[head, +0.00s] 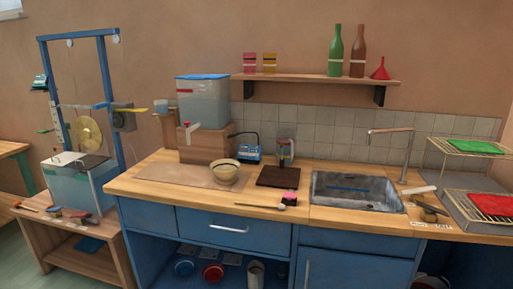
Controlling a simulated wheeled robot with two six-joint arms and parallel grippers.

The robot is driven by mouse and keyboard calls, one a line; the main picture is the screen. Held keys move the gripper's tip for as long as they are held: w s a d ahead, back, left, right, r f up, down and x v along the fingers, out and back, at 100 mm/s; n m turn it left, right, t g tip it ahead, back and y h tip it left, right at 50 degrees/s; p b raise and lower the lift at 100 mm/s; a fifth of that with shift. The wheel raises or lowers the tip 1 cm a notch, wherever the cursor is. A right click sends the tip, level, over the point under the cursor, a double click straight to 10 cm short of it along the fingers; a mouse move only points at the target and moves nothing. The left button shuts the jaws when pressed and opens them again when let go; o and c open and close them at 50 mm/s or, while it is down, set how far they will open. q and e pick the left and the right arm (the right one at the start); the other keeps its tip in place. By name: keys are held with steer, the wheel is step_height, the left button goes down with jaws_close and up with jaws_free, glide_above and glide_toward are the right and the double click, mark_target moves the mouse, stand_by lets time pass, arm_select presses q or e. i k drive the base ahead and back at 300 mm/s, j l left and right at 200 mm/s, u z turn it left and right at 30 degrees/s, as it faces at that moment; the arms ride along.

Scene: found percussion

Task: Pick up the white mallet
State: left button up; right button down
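No thing in the head view shows clearly as a white mallet. A pale, whitish bar (421,190) lies on the counter just right of the sink; at this size I cannot tell whether it is a mallet. A thin stick with a dark end (262,206) lies near the counter's front edge, left of the sink. Several small mallet-like or tool-like items (55,211) lie on the low wooden table at the left, too small to tell apart. Neither of my grippers is in view.
The wooden counter (150,189) holds a bowl (224,171), a dark board (278,177) and a metal sink (352,192) with a tap (407,155). Wire racks (490,204) stand at the right. A blue frame (106,80) with a brass disc (89,132) rises at the left.

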mark_target(281, 206)
steer(key=i+l, duration=0.15)
steer(key=l, duration=0.15)
steer(key=i+l+u, duration=0.2)
steer(key=l+u, duration=0.15)
steer(key=l, duration=0.25)
steer(key=i+l+u, duration=0.2)
steer(key=l, duration=0.15)
steer(key=l+u, duration=0.15)
steer(key=l, duration=0.15)
steer(key=i, duration=0.05)
